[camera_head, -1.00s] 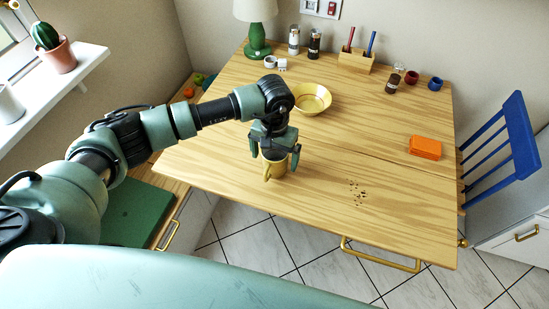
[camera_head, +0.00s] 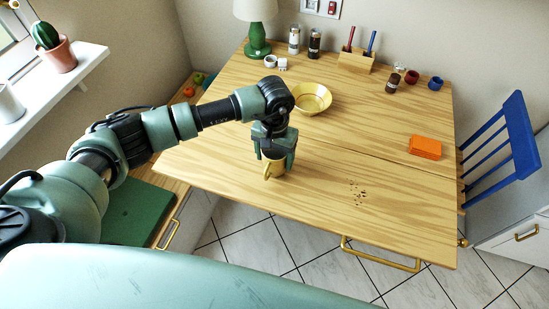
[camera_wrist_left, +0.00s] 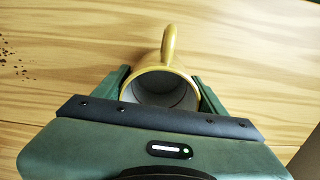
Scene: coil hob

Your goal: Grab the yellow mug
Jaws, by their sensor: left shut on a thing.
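The yellow mug (camera_head: 274,168) stands upright on the wooden table, below my left gripper (camera_head: 275,156) in the head view. In the left wrist view the mug (camera_wrist_left: 163,69) shows its open top, a pale empty inside and its handle pointing up the picture. The fingers of my left gripper (camera_wrist_left: 161,88) lie on both sides of the mug and are shut on it. The gripper hides the mug's upper part in the head view. My right gripper is not in view.
A yellow bowl (camera_head: 311,99) stands behind the mug. An orange block (camera_head: 425,147) lies at the right of the table (camera_head: 230,180), and dark crumbs (camera_head: 358,192) lie between. A green lamp (camera_head: 257,40), shakers and small cups line the back. The table's front edge is close to the mug.

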